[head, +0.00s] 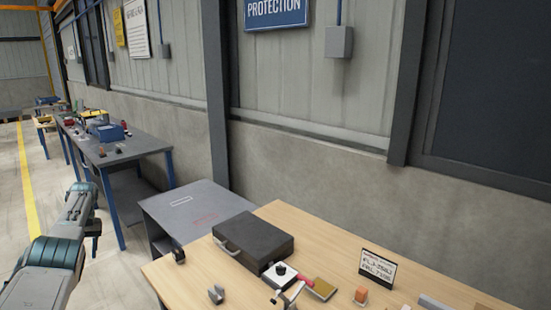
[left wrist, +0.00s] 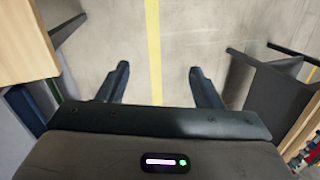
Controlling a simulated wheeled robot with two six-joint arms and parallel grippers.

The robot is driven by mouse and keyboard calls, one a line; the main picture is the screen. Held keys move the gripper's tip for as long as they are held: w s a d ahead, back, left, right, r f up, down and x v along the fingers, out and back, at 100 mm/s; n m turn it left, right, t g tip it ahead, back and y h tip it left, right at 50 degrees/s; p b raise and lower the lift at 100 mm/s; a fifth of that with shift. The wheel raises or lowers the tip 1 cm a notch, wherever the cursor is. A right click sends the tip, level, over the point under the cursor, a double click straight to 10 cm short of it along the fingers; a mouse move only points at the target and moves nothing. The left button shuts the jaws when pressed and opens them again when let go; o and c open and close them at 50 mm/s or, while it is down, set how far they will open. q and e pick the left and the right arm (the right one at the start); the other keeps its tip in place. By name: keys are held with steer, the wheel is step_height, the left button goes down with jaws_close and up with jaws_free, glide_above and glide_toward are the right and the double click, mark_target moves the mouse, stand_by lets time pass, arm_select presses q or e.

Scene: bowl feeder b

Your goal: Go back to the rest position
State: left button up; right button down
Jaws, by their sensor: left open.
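My left arm (head: 50,255) comes in from the left in the head view, raised beside the workbench and clear of it. Its gripper is hard to make out there, at the arm's far end. In the left wrist view my left gripper (left wrist: 158,70) is open, with two dark fingers spread apart. Nothing is between the fingers; concrete floor with a yellow line lies beyond them. My right gripper and arm are in neither view.
A wooden workbench (head: 335,250) holds a dark case (head: 253,240), a red-handled device (head: 296,290), a small sign (head: 377,267) and small parts. A grey cabinet (head: 195,210) stands left of it. A blue-legged table (head: 130,150) is farther back. Floor is open at left.

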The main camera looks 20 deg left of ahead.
arm_select(q)
steer(key=s+a+f+m+y, duration=0.35)
steer(key=s+a+f, duration=0.2)
steer(key=f, duration=0.35)
steer(key=s+a+f+m+y, duration=0.3)
steer(key=s+a+f+y, duration=0.15)
steer(key=s+f, duration=0.3)
steer(key=s+f+m+t+y, duration=0.1)
steer(key=s+f+m+t, duration=0.5)
steer(key=s+f+m, duration=0.6)
steer(key=s+d+f+n+h, duration=0.2)
steer(key=s+d+f, duration=0.2)
steer(key=d+f, duration=0.7)
steer(key=s+d+f+n+h, duration=0.15)
steer(key=s+d+f, duration=0.25)
steer(key=d+f, duration=0.75)
steer(key=s+d+f+h+b, duration=0.1)
steer(key=d+f, duration=0.4)
steer(key=d, duration=0.9)
steer(key=s+d+f+n+g+h+b, duration=0.1)
steer(key=d+f, duration=0.5)
steer(key=d, duration=0.9)
steer(key=s+d+f+h+b, duration=0.2)
steer(key=d+f, duration=0.3)
steer(key=d, duration=0.9)
steer(key=shift+d+f+n+h, duration=0.15)
steer(key=shift+n+h, duration=0.25)
steer(key=shift+h, duration=0.35)
